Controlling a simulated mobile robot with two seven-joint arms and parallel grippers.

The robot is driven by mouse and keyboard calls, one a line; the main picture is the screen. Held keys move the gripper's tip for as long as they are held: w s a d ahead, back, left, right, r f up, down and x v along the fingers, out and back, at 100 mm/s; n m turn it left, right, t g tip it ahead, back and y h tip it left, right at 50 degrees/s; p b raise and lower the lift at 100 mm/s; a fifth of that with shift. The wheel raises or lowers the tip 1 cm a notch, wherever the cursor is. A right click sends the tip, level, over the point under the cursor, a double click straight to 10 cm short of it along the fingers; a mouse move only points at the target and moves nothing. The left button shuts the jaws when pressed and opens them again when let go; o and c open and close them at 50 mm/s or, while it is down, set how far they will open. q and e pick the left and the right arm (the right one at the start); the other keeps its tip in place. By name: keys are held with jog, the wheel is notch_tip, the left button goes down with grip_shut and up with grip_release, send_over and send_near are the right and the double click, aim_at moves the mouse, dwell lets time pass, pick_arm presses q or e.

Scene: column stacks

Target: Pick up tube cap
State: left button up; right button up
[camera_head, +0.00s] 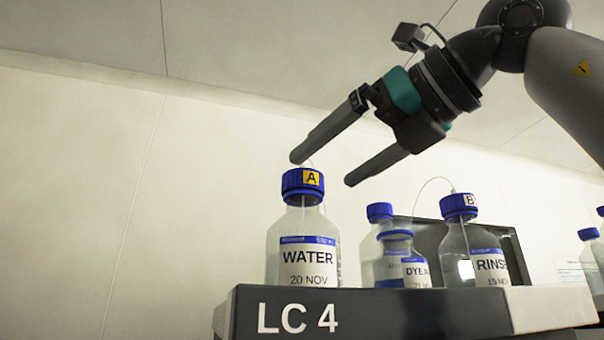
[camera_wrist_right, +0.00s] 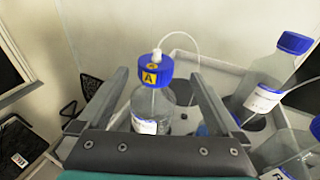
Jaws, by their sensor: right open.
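A blue cap with a yellow label A (camera_head: 292,182) sits on a clear bottle labelled WATER (camera_head: 308,255). A thin pale tube rises from the cap's white fitting, and this cap also shows in the right wrist view (camera_wrist_right: 152,70). My right gripper (camera_head: 323,168) is open and empty, its fingers slanting down toward this cap from the upper right. In the right wrist view the cap appears between the two open fingers. I cannot tell the exact gap between fingers and cap. My left gripper is not in view.
The bottles stand on a dark-fronted tray marked LC 4 (camera_head: 400,312). To the right are a RINSE bottle (camera_head: 456,240) with blue cap B and its own tube, and smaller blue-capped bottles (camera_head: 379,212). The space left of the WATER bottle is clear in the head view.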

aim_at(319, 172)
jog(key=x, duration=0.3)
jog(key=shift+a, duration=0.1)
jog(key=shift+w+a+p, duration=0.25)
jog(key=shift+p, duration=0.1)
jog(key=shift+w+a, duration=0.1)
jog(key=p+x, duration=0.2)
jog(key=x, duration=0.2)
jog(key=shift+a+r, duration=0.15)
jog(key=shift+a, duration=0.3)
jog(key=shift+w+a, duration=0.1)
jog(key=shift+w, duration=0.1)
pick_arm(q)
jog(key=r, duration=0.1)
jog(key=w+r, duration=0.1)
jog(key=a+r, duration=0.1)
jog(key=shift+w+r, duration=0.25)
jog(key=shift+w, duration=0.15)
pick_arm(e)
jog(key=c, duration=1.3)
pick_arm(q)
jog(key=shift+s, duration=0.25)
